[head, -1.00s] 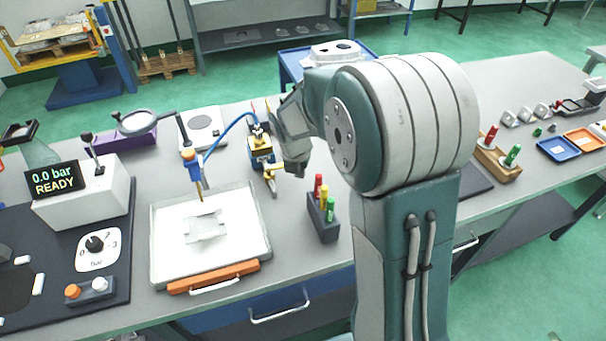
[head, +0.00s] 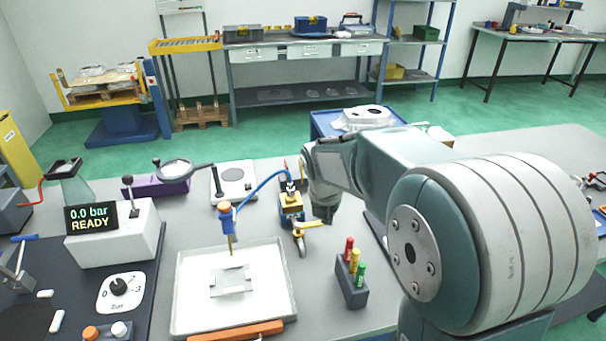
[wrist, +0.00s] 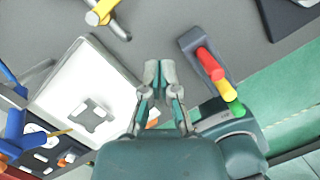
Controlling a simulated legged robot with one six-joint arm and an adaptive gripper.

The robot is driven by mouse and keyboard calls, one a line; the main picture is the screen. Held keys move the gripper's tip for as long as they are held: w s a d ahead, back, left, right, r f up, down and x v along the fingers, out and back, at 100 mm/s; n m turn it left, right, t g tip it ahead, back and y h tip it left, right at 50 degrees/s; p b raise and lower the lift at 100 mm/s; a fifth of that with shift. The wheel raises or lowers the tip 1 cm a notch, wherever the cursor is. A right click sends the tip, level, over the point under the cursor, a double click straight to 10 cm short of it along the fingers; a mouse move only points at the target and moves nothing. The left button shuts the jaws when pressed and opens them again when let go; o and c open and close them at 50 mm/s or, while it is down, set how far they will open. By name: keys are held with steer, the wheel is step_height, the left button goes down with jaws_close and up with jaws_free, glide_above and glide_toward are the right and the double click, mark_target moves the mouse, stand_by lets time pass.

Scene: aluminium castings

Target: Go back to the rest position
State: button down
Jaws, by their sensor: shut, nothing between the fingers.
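My gripper (wrist: 161,80) shows in the wrist view with its fingertips together and nothing between them. It is above the grey bench, between the white tray (wrist: 78,92) and the dark marker block (wrist: 193,40). In the head view my arm reaches over the bench from the lower right. My gripper (head: 324,218) hangs pointing down there, just right of the blue and yellow device (head: 291,208); its fingers are small and partly dark in that view.
The white tray (head: 180,310) holds a flat light casting (head: 232,281). The marker block (head: 352,292) carries red, yellow and green pens. A pressure display (head: 91,217) reads 0.0 bar READY. A magnifier (head: 174,170) and a white scale (head: 233,181) stand behind. A blue cart (head: 322,124) is beyond the bench.

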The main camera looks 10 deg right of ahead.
steer(key=s+a+r+m+t, duration=0.1)
steer(key=s+r+m, duration=0.3)
steer(key=s+m, duration=0.7)
steer(key=s+a+r+m+t+y, duration=0.1)
steer(key=s+r+m, duration=0.3)
steer(key=s+m, duration=0.8)
steer(key=shift+a+r+m+t+y, duration=0.25)
steer(key=shift+m+t, duration=0.45)
steer(key=shift+m, duration=2.2)
steer(key=shift+d, duration=0.1)
